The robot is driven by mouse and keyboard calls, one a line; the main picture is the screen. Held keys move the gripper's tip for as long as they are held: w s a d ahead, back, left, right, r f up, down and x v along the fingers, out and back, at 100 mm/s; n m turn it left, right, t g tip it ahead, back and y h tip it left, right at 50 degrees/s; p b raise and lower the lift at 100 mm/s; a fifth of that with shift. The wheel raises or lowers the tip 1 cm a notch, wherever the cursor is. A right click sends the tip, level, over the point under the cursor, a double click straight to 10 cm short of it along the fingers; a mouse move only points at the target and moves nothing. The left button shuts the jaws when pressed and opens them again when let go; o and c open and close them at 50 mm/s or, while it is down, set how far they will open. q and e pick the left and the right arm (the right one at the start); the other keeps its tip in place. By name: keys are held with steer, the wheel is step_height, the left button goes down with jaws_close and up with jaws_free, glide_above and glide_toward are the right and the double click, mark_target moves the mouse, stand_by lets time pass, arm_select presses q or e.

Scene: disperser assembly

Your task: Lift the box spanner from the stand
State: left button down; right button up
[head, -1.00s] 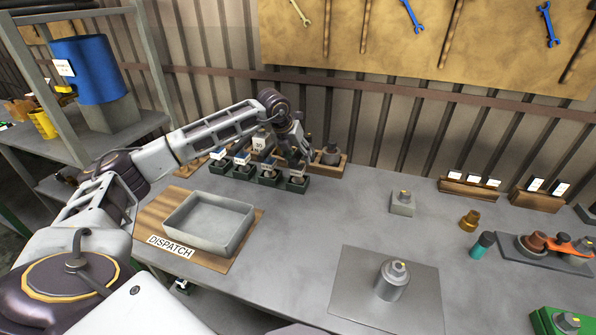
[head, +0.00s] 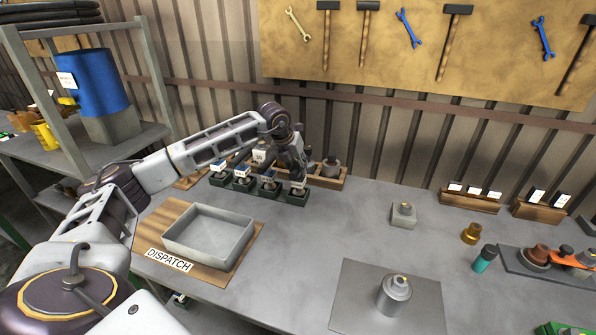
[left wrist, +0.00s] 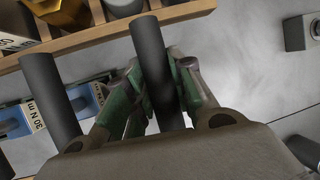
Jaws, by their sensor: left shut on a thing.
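My left gripper (left wrist: 155,95) is shut on a dark upright cylinder, the box spanner (left wrist: 148,45), whose top rises past the green-grey fingers in the left wrist view. In the head view my left gripper (head: 298,180) is over the rightmost dark green block (head: 297,198) of a row, which I take to be the stand. The spanner is hidden there by the gripper. Whether its lower end is still in the stand cannot be seen. A second dark cylinder (left wrist: 48,98) stands to the left in the wrist view. My right gripper is not in view.
Blue tools with 30 N m labels (left wrist: 38,115) stand close to the left. A wooden rack (head: 330,182) is right behind. A grey tray (head: 208,237) on the dispatch board lies in front. The table to the right is clear up to a small grey block (head: 403,217).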

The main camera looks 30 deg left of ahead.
arm_select(q)
step_height(320, 180, up, 8)
steer(key=shift+r, duration=0.9)
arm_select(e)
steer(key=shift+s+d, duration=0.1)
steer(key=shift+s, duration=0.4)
arm_select(q)
steer(key=shift+f, duration=0.1)
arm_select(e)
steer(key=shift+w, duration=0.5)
